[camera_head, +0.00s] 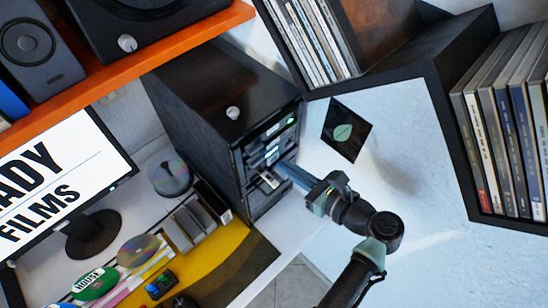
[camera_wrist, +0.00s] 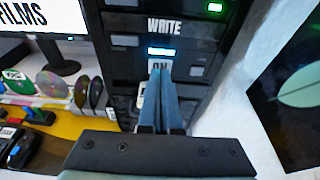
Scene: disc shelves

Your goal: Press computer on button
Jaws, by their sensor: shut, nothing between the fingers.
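The computer is a tall black tower (camera_head: 200,105) on the desk, its front facing right in the head view. In the wrist view its front (camera_wrist: 110,55) fills the upper middle. It carries a white WRITE label (camera_wrist: 165,26), a lit blue-white strip (camera_wrist: 162,51) and an ON label (camera_wrist: 157,64) just below that strip. My gripper (camera_head: 285,168) is shut and empty, pointing at the tower's front. In the wrist view the blue fingertips (camera_wrist: 161,72) sit together just below or over the ON label. They hide whatever is behind them, and I cannot tell if they touch.
A monitor (camera_head: 60,170), discs (camera_head: 138,250) and a small rack (camera_head: 190,225) stand left of the tower. An orange shelf (camera_head: 130,66) with speakers is above. Black disc shelves (camera_head: 445,120) and a dark picture (camera_head: 346,132) are on the right wall.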

